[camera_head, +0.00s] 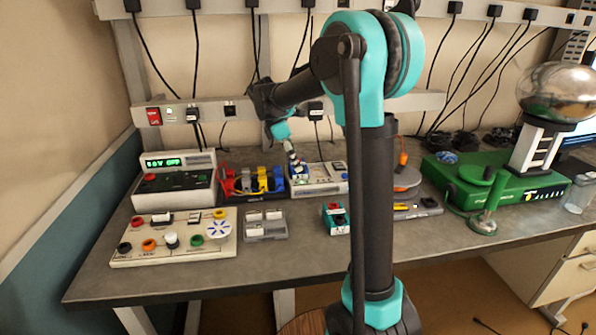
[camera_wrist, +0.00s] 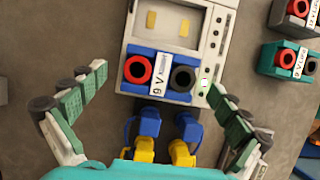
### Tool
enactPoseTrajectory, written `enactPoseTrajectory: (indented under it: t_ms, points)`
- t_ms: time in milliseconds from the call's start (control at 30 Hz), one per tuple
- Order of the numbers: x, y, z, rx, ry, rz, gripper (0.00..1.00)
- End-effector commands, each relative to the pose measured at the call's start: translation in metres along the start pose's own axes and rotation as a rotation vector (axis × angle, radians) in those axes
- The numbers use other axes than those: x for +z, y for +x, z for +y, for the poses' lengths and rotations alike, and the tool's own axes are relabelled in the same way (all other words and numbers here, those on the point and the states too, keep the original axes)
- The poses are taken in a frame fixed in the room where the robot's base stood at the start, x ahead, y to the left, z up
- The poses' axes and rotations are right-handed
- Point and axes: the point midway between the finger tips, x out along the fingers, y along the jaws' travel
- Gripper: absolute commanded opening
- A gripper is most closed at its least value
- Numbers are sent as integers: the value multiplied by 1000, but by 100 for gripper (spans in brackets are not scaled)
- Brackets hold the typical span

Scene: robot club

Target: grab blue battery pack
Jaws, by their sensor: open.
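The blue battery pack (camera_wrist: 160,85) has a red and a black round terminal and a white "9 V" label. In the wrist view it sits on the near end of a white-grey device (camera_wrist: 219,30). In the head view the pack (camera_head: 300,171) is small, just below my gripper (camera_head: 291,152). My gripper (camera_wrist: 156,82) is open, its fingers spread left and right of the pack with gaps on both sides. Nothing is between the fingers that they touch. A teal pack (camera_wrist: 272,62) with similar terminals stands to the right, outside the fingers.
Blue and yellow plugs (camera_wrist: 146,126) stand close to the pack on its near side. Another pack (camera_wrist: 283,22) is at the upper right. In the head view, a power supply (camera_head: 172,185), a switch board (camera_head: 175,240) and a green generator base (camera_head: 500,188) crowd the bench (camera_head: 270,262); its front strip is clear.

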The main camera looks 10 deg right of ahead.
Motion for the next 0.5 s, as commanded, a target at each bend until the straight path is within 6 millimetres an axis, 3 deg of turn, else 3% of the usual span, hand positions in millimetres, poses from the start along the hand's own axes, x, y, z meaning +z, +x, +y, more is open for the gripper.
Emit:
enactPoseTrajectory:
  t_ms: [200, 467, 500]
  points:
    - [0, 24, 0, 0, 0, 0, 100]
    - [0, 25, 0, 0, 0, 0, 100]
    - [0, 25, 0, 0, 0, 0, 95]
